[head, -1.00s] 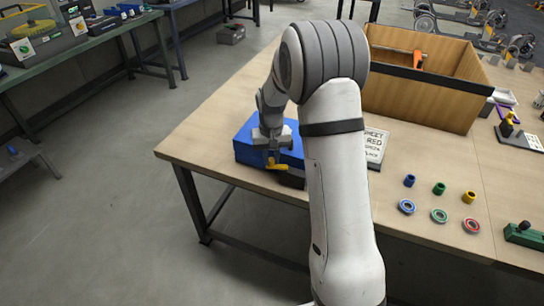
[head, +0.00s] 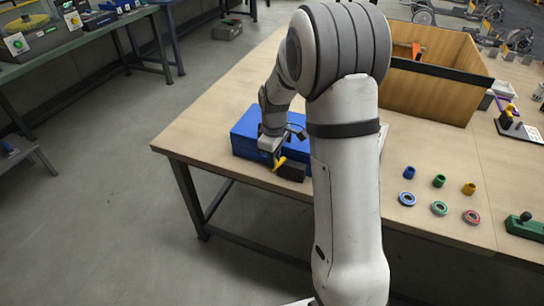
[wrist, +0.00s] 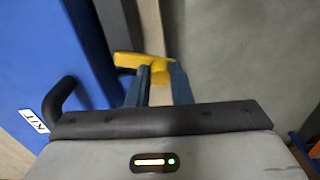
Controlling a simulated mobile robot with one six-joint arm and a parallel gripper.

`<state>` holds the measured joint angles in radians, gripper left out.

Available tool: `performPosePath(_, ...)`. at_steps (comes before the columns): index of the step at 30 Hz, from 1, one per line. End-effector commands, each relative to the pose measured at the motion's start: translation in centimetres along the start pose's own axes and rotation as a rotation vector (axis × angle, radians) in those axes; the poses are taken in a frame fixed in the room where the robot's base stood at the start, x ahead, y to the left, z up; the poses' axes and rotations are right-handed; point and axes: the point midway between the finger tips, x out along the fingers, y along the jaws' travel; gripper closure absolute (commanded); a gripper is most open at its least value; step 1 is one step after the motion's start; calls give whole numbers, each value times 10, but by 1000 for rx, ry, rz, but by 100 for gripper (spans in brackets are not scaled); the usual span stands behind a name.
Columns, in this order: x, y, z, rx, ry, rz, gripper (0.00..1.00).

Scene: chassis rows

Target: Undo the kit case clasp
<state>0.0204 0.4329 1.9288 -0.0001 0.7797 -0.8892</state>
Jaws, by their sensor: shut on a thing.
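The blue kit case (head: 246,137) lies closed on the table near its left front corner. My arm hides part of its right side. In the wrist view the case (wrist: 35,55) fills the left, with a white KIT label (wrist: 33,121) and a black handle (wrist: 60,97). The yellow clasp (head: 279,163) is at the case's front side, slanted in the head view; it also shows in the wrist view (wrist: 130,60). My gripper (wrist: 163,76) is shut on the clasp's yellow stem, between its two fingers. A dark block (head: 291,172) sits just right of the clasp.
A wooden bin (head: 425,96) with an orange item stands at the back right. Several small coloured cylinders and rings (head: 439,208) lie right of my arm. A green block (head: 526,226) is farther right. The table edge runs close in front of the case.

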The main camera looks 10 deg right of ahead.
Motion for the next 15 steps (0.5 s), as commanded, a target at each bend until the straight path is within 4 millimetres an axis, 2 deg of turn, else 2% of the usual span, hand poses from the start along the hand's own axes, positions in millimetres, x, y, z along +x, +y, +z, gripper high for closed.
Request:
performPosePath(6,0,-1,8,-165,0,0,100)
performPosePath(15,0,-1,14,-307,0,0,100)
